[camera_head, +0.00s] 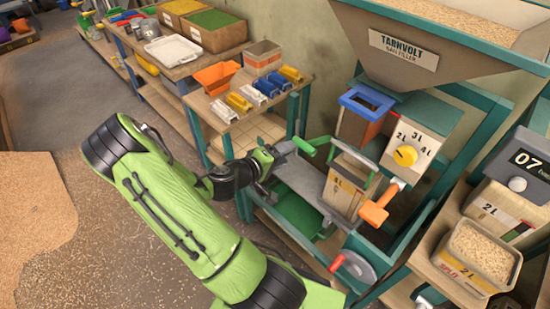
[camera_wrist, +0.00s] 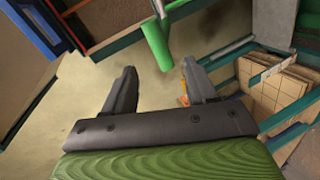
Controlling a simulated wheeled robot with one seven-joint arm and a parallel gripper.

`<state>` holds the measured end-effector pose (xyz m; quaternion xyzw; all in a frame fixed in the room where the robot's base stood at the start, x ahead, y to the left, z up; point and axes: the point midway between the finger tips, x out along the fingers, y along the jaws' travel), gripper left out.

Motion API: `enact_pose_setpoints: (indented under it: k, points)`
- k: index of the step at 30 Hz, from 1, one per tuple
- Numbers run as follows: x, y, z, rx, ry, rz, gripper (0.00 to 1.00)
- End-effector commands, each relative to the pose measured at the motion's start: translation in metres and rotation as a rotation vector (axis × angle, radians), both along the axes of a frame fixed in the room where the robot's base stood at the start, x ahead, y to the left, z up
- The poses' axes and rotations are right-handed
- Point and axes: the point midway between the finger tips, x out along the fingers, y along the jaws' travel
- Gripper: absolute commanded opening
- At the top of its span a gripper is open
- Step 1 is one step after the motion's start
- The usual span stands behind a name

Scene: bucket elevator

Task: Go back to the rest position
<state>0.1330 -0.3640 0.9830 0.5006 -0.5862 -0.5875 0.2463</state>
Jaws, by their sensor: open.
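My gripper (camera_head: 284,150) is at the end of my green arm, left of the machine's frame. In the wrist view its two grey fingers (camera_wrist: 158,84) are spread apart with nothing between them. A green bar (camera_wrist: 155,45) lies just beyond the fingertips, apart from them. In the head view, a green handle (camera_head: 322,145) is close to the fingertips. A tan bucket marked in litres (camera_head: 342,190) stands upright on a grey tray in the machine, right of my gripper.
The Tarnvolt hopper (camera_head: 440,55) overhangs the machine. A shelf with several coloured scoops (camera_head: 252,96) stands behind my gripper. A grain-filled container (camera_head: 480,256) is at right. Floor is open at left.

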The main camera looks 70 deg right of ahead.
Motion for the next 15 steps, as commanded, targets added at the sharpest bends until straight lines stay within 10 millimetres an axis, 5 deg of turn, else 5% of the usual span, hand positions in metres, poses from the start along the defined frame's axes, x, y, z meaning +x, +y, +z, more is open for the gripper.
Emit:
enact_pose_setpoints:
  k: [6, 15]
  points:
    - [0.014, 0.031, 0.011, -0.001, 0.000, 0.002, 0.57]
    - [0.014, 0.034, 0.012, -0.001, 0.001, -0.001, 0.57]
